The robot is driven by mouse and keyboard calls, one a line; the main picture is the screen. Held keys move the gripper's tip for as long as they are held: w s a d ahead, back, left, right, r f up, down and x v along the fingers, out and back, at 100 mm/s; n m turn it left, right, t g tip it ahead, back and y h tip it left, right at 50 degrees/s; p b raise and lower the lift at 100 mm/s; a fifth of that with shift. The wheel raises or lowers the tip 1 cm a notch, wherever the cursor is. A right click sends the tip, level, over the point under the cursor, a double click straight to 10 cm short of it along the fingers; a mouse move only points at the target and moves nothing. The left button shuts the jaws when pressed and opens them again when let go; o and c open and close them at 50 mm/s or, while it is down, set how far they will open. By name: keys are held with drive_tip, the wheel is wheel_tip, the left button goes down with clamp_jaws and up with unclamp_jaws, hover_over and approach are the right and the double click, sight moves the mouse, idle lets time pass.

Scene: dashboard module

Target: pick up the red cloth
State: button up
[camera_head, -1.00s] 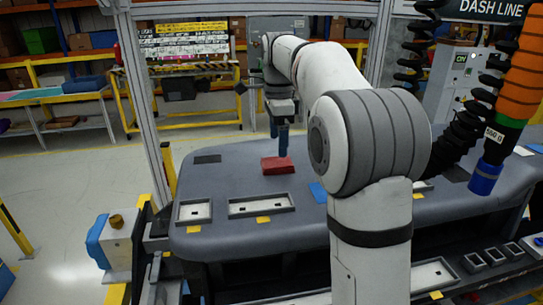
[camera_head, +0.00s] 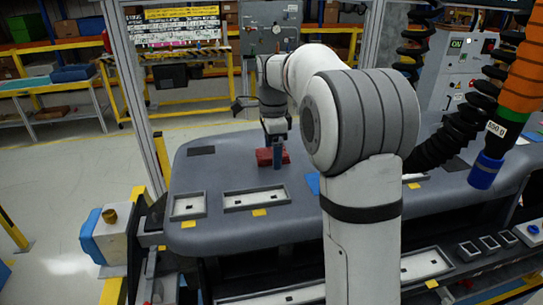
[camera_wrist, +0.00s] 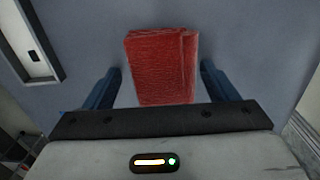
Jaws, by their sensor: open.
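The red cloth (camera_head: 265,157) is a folded block lying on the grey dashboard top (camera_head: 225,172). In the wrist view the cloth (camera_wrist: 160,62) lies between and slightly beyond the two blue fingers of my gripper (camera_wrist: 160,82). A gap shows between each finger and the cloth's sides. My gripper (camera_head: 277,160) is open and low over the cloth in the head view, with a blue finger in front of it. I cannot tell exactly how high the fingertips are above the surface.
Shallow framed trays (camera_head: 257,199) are set in the dashboard's front part, with yellow tags beside them. A blue piece (camera_head: 313,183) lies to the right, partly behind my arm. A black coiled hose (camera_head: 445,140) hangs at the right. The dashboard left of the cloth is mostly clear.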

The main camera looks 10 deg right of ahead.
drive_tip(key=shift+c, duration=0.4)
drive_tip(key=c, duration=1)
